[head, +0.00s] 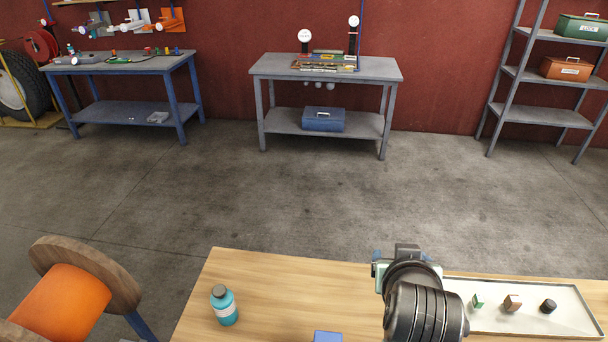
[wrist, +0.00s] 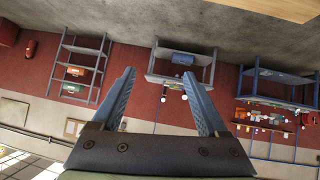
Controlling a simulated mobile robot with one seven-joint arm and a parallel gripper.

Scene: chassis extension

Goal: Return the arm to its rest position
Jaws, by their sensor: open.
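My arm (head: 424,312) rises over the wooden table at the bottom of the head view, and its dark rounded links hide part of the table. My gripper (wrist: 160,98) shows in the wrist view with its two blue fingers spread apart and nothing between them. The wrist camera looks out across the room, with the wall and shelves upside down. In the head view the fingers are mostly hidden behind the arm.
The wooden table (head: 265,285) holds a teal bottle (head: 224,306), a blue object (head: 327,337) and a white tray (head: 480,322) with three small pieces. A grey workbench (head: 276,66) and a shelf (head: 541,77) stand beyond open floor.

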